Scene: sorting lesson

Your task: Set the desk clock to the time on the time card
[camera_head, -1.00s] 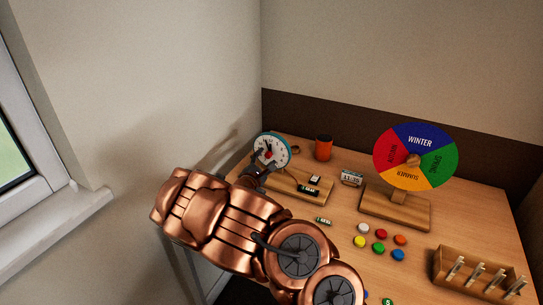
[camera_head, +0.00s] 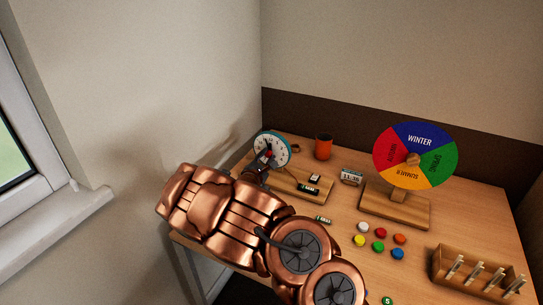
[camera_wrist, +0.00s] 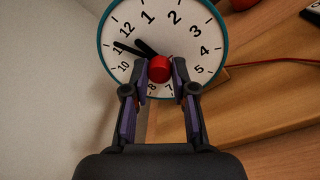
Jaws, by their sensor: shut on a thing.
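The desk clock (camera_head: 284,141) has a white face and teal rim and stands at the back left of the desk. In the wrist view the clock (camera_wrist: 215,50) fills the top, tilted. Its longer, thinner black hand (camera_wrist: 127,48) points near 11. The shorter, thicker hand (camera_wrist: 143,46) points close to 12. My gripper (camera_wrist: 160,75) is shut on the red knob (camera_wrist: 159,66) at the middle of the face. In the head view my gripper (camera_head: 265,160) covers the lower face. The time card (camera_head: 351,177) stands right of the clock and appears to read 11:35.
An orange mug (camera_head: 323,147) stands behind the clock's wooden base. A season wheel (camera_head: 415,150) stands to the right. Several coloured discs (camera_head: 380,247) lie in front, and a wooden peg box (camera_head: 470,275) is at the front right. A wall is close on the left.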

